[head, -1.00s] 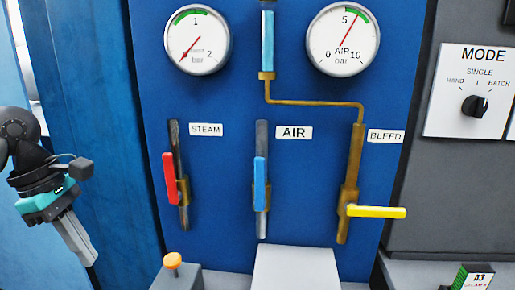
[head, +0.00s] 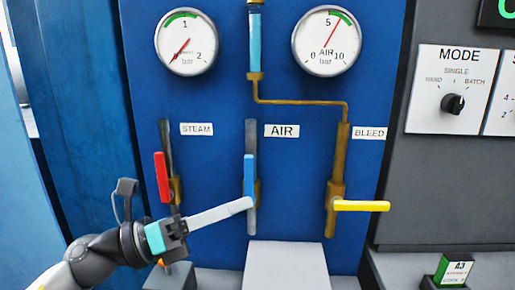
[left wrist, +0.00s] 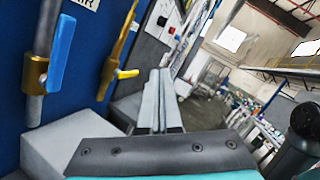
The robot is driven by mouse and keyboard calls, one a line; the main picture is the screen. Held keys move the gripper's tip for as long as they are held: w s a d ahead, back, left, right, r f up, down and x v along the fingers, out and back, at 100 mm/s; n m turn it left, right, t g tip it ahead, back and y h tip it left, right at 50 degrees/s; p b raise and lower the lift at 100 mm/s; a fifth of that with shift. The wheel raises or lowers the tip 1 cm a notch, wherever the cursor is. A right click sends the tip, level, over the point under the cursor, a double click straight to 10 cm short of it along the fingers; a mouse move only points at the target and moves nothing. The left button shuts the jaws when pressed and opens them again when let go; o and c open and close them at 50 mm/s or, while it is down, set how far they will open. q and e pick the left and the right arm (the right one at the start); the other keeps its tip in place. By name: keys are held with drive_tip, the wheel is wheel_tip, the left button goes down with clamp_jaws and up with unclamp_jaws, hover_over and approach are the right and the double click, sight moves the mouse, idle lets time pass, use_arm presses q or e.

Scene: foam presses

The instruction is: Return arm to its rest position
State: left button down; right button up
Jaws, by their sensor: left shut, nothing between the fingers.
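My left gripper (head: 246,203) reaches in from the lower left in the head view, its fingers shut and empty. Its tip overlaps the lower end of the blue AIR lever (head: 249,175) in that view. In the left wrist view, the shut fingers (left wrist: 159,75) point away from the panel's blue lever (left wrist: 61,54), with a visible gap to it. The red STEAM lever (head: 161,177) and blue lever stand upright along their pipes. The yellow BLEED lever (head: 361,206) lies level across its pipe. My right gripper is in neither view.
A pale box (head: 287,262) juts out below the AIR pipe. An orange knob is partly hidden behind my left arm. The steam gauge (head: 185,42) and AIR gauge (head: 326,41) sit above. A MODE switch (head: 453,103) and a small A3 box (head: 454,270) are at right.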

use_arm(q)
drive_tip(key=w+a+f+n+t+y, duration=0.2)
drive_tip(key=a+n+t+y, duration=0.35)
drive_tip(key=n, duration=0.55)
drive_tip(key=w+a+f+n+t+y, duration=0.1)
drive_tip(key=w+a+n+t+y, duration=0.15)
drive_tip(key=n+t+y, duration=0.7)
drive_tip(key=s+a+f+n+g+y, duration=0.2)
drive_tip(key=a+f+n+g, duration=0.15)
drive_tip(key=f+n, duration=0.4)
drive_tip(key=s+a+f+n+g+y, duration=0.2)
drive_tip(key=a+f+n+g+y, duration=0.15)
drive_tip(key=f+n, duration=0.4)
drive_tip(key=s+d+f+n+g+h, duration=0.1)
drive_tip(key=s+f+n+g, duration=0.2)
drive_tip(key=s+f+g, duration=0.6)
drive_tip(key=s+d+f+n+g+h, duration=0.1)
drive_tip(key=s+d+f+n+g, duration=0.15)
drive_tip(key=s+f, duration=0.7)
drive_tip(key=s+f+g, duration=0.1)
drive_tip(key=s+f, duration=0.1)
drive_tip(key=f, duration=0.8)
drive_tip(key=s+f, duration=0.3)
drive_tip(key=f, duration=0.7)
drive_tip(key=s+a+f+g, duration=0.1)
drive_tip(key=s+a+f, duration=0.2)
drive_tip(key=s+f, duration=1)
drive_tip(key=shift+s+a+f+y, duration=0.2)
drive_tip(key=shift+s+a+y, duration=0.15)
drive_tip(key=shift+s, duration=0.55)
